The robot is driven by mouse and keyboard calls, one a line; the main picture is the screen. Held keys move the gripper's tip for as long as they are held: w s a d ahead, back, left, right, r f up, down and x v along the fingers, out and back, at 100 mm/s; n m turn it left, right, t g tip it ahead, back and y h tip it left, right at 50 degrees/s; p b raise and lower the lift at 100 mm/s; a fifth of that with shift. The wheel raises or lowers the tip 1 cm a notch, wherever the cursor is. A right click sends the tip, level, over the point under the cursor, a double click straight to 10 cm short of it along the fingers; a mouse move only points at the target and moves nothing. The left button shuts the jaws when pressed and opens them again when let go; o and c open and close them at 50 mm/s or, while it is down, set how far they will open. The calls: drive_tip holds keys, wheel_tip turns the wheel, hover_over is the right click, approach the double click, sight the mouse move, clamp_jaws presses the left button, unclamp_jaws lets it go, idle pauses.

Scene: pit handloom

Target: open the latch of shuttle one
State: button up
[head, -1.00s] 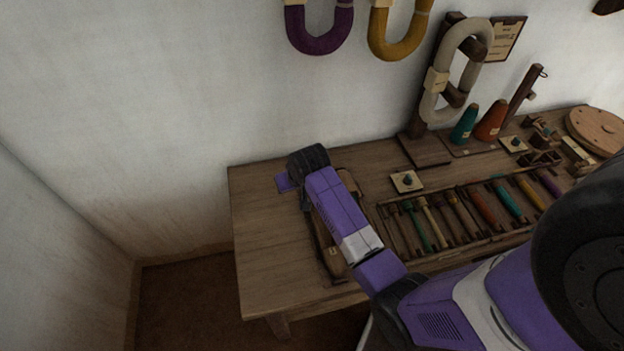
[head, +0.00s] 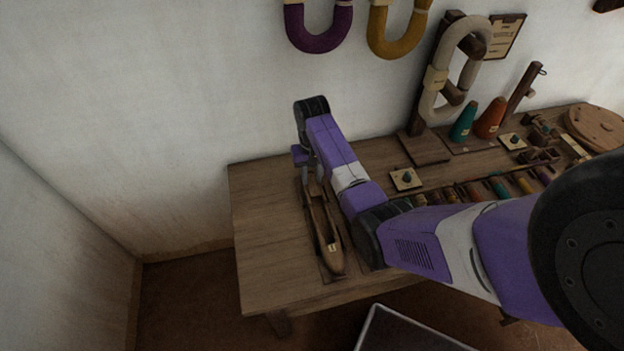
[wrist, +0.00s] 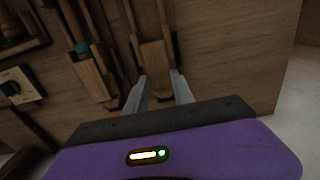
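A long brown wooden shuttle (head: 326,236) with a small pale label lies on the left part of the table, its pointed end toward the front edge. I take it for shuttle one; the label is too small to read surely. My gripper (head: 312,182) hangs over its far end, pointing down. In the wrist view, the two grey fingers (wrist: 159,78) are apart, one on each side of the end of a wooden shuttle (wrist: 154,58). I cannot tell whether they touch it. No latch can be made out clearly.
A second wooden shuttle (wrist: 92,72) with a teal part lies close beside in the wrist view. A knob on a pale plate (head: 406,179) and a rack of colored bobbins (head: 500,188) stand to the right. The table's left end (head: 265,220) is bare.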

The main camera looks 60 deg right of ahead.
drive_tip(key=shift+f, duration=0.9)
clamp_jaws()
